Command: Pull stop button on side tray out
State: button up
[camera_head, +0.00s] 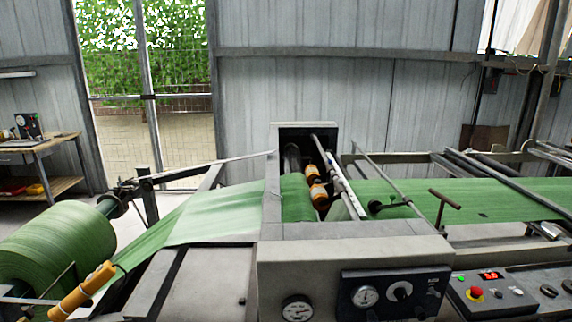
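From this view I cannot tell whether the button is pressed in or out. A small green button (461,278) and a red lit display (490,275) are on the same box, near the stop button. My gripper is not in view.
A panel with gauges (396,294) stands left of the control box. Green sheet (450,200) runs over the machine from a large roll (60,245) at left. Bars and a T-shaped handle (443,205) rise behind the box. A workbench (42,150) stands far left.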

aim_at(477, 291)
jog(key=z, duration=1.25)
